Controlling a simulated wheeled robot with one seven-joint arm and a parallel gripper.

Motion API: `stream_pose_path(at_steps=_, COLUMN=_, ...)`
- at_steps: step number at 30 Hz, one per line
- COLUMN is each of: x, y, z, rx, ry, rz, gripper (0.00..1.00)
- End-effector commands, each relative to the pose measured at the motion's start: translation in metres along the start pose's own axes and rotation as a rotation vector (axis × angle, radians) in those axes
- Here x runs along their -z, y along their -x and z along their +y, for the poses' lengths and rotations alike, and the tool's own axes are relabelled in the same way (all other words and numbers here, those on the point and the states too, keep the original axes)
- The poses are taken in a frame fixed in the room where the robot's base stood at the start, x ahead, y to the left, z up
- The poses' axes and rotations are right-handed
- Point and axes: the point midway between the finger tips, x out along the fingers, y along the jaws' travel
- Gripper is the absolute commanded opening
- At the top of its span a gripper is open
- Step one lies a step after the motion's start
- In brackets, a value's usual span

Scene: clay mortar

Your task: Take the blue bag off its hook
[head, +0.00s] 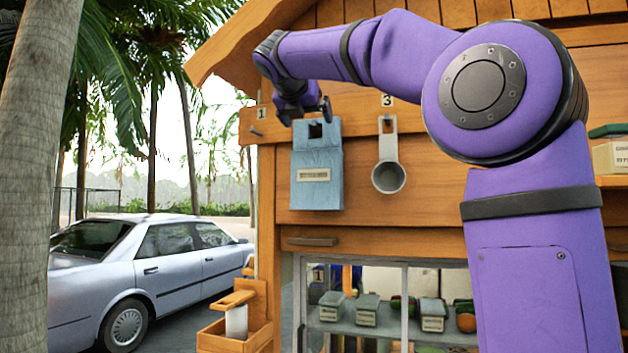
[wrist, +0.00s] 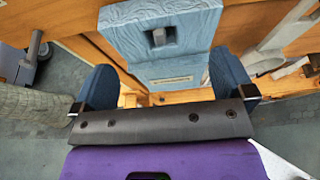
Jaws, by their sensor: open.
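The blue bag (head: 317,180) hangs flat against the wooden front of the stall in the head view, with a pale label and a dark opening near its top. In the wrist view the bag (wrist: 160,45) is straight ahead, with a grey hook peg (wrist: 159,36) showing through the opening. My gripper (head: 305,112) is at the bag's top edge in the head view. In the wrist view my gripper (wrist: 163,85) is open, one blue finger at each side of the bag's lower part in the picture. I cannot tell whether the fingers touch it.
A grey ladle (head: 388,165) hangs to the right below the number 3. An empty peg (head: 256,131) is at the left below the number 1. A glass case (head: 385,300) with several boxes is below. A wooden holder (head: 240,318) stands out at lower left.

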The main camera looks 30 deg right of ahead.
Motion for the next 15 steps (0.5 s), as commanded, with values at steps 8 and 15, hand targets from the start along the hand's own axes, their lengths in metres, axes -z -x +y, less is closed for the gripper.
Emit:
stream_pose_path(at_steps=8, x=0.000, y=-0.021, z=0.000, rx=0.000, ry=-0.001, rz=0.000, gripper=1.00)
stream_pose_path(at_steps=15, x=-0.003, y=-0.053, z=-0.001, rx=0.002, ry=-0.001, rz=0.001, gripper=1.00)
